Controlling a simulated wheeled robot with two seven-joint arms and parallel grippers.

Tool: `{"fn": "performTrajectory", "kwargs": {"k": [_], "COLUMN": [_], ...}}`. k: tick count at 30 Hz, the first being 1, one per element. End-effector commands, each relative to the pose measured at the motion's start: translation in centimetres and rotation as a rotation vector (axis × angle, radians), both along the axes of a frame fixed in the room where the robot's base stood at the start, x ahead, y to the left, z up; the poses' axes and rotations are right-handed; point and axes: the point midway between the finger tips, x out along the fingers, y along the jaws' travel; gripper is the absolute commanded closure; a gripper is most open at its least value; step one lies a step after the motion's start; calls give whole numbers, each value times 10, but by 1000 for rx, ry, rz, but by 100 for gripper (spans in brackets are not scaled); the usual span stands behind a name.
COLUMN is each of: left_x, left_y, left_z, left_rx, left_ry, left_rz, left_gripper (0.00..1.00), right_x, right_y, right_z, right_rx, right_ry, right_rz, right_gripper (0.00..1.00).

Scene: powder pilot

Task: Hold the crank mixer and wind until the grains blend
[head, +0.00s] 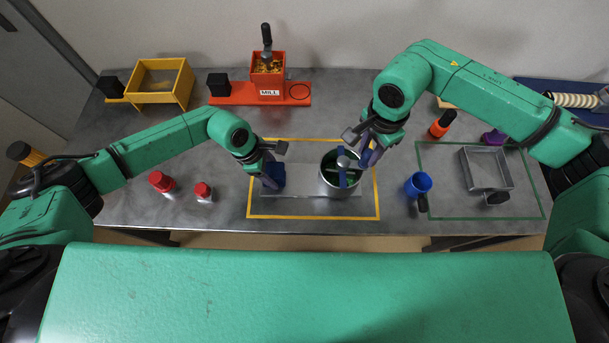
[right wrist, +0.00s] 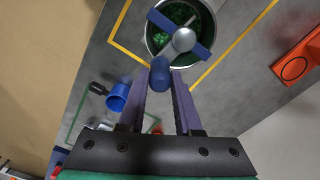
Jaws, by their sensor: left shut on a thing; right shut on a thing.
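The crank mixer is a silver drum (head: 336,190) on a pale base plate (head: 300,189) inside a yellow outline on the table. My left gripper (head: 269,178) is shut on the mixer's dark blue grip (head: 277,172) at the plate's left end. My right gripper (head: 366,155) is above the drum's right rim, shut on the blue crank knob (right wrist: 160,72), which shows between its fingers in the right wrist view. The blue crank bar with a silver hub (right wrist: 184,40) spans the drum mouth. Green grains (right wrist: 180,13) show below it; the bar hides part of them.
A blue cup (head: 418,184) and a grey square sieve or tray (head: 488,168) are to the right. Two red-capped pots, one a red pot (head: 161,181), stand left. A yellow tray (head: 158,82) and a red mill (head: 268,78) stand at the back.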

Motion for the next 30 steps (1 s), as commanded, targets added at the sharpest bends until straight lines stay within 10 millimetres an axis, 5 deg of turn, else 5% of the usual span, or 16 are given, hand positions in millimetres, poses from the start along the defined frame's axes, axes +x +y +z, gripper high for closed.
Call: {"fn": "performTrajectory", "kwargs": {"k": [21, 30], "left_x": [-3, -1], "left_y": [-5, -4], "left_z": [1, 1], "left_rx": [-10, -10], "left_ry": [3, 1], "left_rz": [-9, -4], "left_gripper": [100, 100], "right_x": [39, 40], "right_y": [19, 20], "right_z": [1, 1], "right_rx": [13, 12], "right_ry": [-4, 0], "right_rz": [6, 6], "right_gripper": [100, 100]}}
